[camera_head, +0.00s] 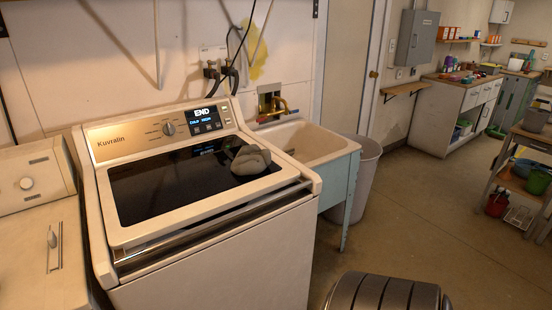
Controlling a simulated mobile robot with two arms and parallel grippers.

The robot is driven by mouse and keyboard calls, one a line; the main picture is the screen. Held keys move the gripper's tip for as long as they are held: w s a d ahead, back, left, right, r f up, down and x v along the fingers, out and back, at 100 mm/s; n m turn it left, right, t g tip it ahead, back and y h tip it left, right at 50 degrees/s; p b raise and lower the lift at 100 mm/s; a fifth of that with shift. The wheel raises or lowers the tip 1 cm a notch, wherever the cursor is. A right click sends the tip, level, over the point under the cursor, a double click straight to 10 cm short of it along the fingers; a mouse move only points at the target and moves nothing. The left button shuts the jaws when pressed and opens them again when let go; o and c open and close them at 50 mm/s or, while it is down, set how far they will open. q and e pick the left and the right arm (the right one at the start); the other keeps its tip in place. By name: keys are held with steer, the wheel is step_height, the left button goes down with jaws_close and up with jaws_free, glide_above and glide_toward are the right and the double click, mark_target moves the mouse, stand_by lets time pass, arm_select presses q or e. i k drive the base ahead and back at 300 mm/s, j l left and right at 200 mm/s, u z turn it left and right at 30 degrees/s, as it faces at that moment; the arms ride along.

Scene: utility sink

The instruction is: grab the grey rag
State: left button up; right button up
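The grey rag (250,160) lies in a crumpled heap on the dark glass lid of the washing machine (192,267), toward the right side of the lid. Nothing is touching it from above. The lid is shut. Neither of my grippers is in view.
A utility sink (318,146) with a brass faucet stands right of the washer, with a grey bin (367,160) beside it. Another appliance (38,220) stands close on the left. Open floor (430,225) lies to the right. A workbench and a cluttered shelf stand farther off.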

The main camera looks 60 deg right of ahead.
mark_target(250, 160)
steer(key=z, duration=1.7)
